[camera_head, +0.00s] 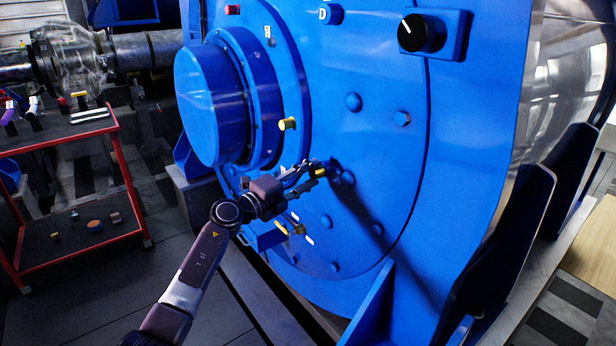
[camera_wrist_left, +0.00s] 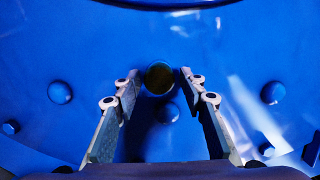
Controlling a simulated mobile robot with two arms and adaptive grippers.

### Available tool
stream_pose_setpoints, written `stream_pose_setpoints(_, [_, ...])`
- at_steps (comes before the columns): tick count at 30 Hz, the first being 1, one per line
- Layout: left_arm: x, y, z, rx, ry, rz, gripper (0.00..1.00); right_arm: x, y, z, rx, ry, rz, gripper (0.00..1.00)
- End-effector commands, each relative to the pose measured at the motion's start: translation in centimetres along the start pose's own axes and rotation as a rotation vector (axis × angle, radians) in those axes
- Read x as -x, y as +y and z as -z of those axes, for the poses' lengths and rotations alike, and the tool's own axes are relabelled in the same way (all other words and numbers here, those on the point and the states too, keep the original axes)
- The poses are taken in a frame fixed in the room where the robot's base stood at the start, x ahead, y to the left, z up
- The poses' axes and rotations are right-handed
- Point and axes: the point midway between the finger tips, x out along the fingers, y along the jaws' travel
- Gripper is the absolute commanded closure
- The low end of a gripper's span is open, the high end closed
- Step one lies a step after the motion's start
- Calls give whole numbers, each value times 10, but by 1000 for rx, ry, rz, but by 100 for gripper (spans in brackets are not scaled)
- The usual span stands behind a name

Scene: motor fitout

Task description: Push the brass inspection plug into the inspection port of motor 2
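The large blue motor (camera_head: 385,120) fills the middle of the head view. My left gripper (camera_head: 312,172) reaches the lower part of its face. A small yellow brass piece, apparently the inspection plug (camera_head: 319,172), shows at the fingertips, close to the face. In the left wrist view, a dark brass-coloured round end (camera_wrist_left: 159,78) lies between the tips of my left gripper (camera_wrist_left: 160,82). The fingers are apart, with a narrow gap seeming to show on each side. The port itself is hidden, and how deep the plug sits cannot be told. My right gripper is out of view.
Other yellow fittings (camera_head: 287,124) (camera_head: 281,228) stick out nearby. A black knob (camera_head: 418,33) is at the upper right, and round blue bolt heads (camera_head: 354,102) stud the face. A red-framed cart (camera_head: 128,184) with small parts stands at the left. Dark floor lies between.

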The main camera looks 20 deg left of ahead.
Motion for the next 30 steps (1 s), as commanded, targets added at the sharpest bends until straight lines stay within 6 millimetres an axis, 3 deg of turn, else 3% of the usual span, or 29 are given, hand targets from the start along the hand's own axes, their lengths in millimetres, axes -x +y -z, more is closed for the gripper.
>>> stream_pose_setpoints(14, [9, 2, -1, 0, -1, -2, 52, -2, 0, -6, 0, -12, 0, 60])
stream_pose_setpoints(30, [106, 2, -1, 0, -1, -3, 52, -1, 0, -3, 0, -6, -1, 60])
